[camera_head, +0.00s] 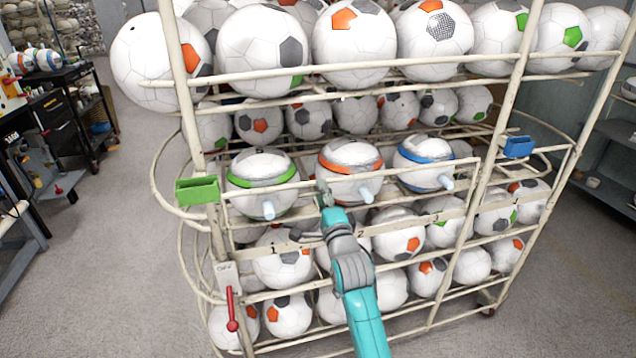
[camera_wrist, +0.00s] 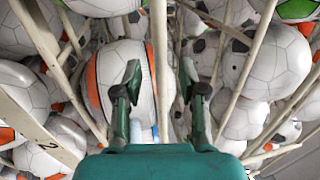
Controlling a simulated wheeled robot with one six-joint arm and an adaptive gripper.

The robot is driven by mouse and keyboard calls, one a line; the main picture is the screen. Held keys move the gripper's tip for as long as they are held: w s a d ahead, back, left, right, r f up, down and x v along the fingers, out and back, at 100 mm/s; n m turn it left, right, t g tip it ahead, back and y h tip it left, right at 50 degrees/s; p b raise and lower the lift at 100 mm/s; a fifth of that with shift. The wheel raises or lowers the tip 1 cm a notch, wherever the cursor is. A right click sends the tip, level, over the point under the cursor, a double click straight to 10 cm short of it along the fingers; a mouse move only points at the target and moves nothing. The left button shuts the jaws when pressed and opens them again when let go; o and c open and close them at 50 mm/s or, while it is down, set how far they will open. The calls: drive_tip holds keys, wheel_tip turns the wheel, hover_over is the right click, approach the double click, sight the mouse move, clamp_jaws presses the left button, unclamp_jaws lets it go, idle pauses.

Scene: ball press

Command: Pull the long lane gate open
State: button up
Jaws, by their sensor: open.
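My gripper (camera_head: 323,190) is open, at the front of the rack, just left of the orange-banded ball-like unit (camera_head: 350,158). In the wrist view its two fingers (camera_wrist: 160,78) are spread, with a pale rack rail (camera_wrist: 159,40) and part of the orange-banded unit (camera_wrist: 115,60) showing between and behind them. I cannot tell whether either finger touches the rail. No part is clearly marked as the long lane gate, so I cannot tell which rail it is. Number plates 1, 2 and 3 mark the front rail (camera_head: 315,243) below the banded units.
A green-banded unit (camera_head: 262,170) and a blue-banded unit (camera_head: 425,160) flank the orange one. A green block (camera_head: 198,190) and a blue block (camera_head: 518,147) sit at the rack's sides. A red lever (camera_head: 231,308) hangs lower left. Soccer balls fill the shelves. The left floor (camera_head: 110,235) is clear.

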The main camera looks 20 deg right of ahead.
drive_tip(key=shift+w+r, duration=0.25)
drive_tip(key=shift+w, duration=0.85)
drive_tip(key=shift+w+r, duration=0.2)
drive_tip(key=shift+w, duration=0.9)
clamp_jaws()
